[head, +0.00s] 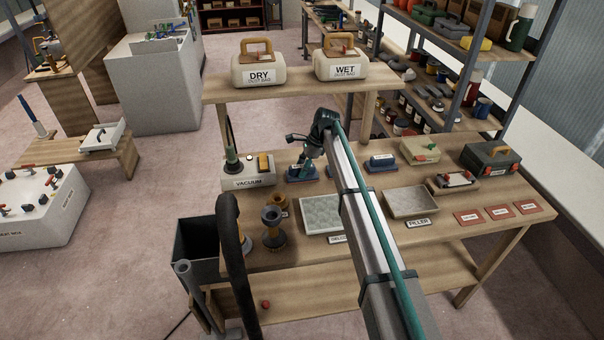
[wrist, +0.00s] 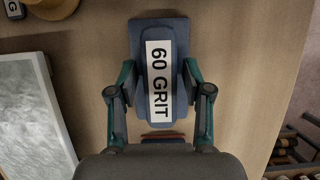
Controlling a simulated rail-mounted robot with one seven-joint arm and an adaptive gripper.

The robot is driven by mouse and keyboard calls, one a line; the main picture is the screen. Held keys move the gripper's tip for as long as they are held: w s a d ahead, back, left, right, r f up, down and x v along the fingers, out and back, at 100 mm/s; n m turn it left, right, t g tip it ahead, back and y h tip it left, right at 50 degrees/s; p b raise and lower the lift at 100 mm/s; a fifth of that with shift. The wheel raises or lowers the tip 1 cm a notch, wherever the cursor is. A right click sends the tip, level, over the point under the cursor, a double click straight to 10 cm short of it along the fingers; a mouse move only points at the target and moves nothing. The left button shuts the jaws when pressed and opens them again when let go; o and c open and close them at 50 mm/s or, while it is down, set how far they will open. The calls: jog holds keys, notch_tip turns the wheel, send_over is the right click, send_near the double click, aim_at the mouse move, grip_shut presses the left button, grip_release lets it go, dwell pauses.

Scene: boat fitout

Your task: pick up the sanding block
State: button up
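The sanding block (wrist: 167,32) is blue, with a white label reading 60 GRIT on its raised grip. It lies on the wooden bench top. In the head view this block (head: 296,178) is partly hidden by my gripper (head: 304,165). In the wrist view my gripper (wrist: 160,70) is open, with one finger on each side of the block's grip. The block lies between the fingertips; contact with it cannot be made out. Another blue block (head: 381,161) sits further right on the bench.
A vacuum box (head: 248,180) stands left of the block. A pale tray (head: 318,214) and a filler tray (head: 410,203) lie nearer. DRY (head: 260,75) and WET (head: 341,66) containers stand on the raised shelf (head: 290,90) behind. A toolbox (head: 490,158) is at right.

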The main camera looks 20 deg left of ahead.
grip_shut()
jog(key=shift+r, duration=0.1)
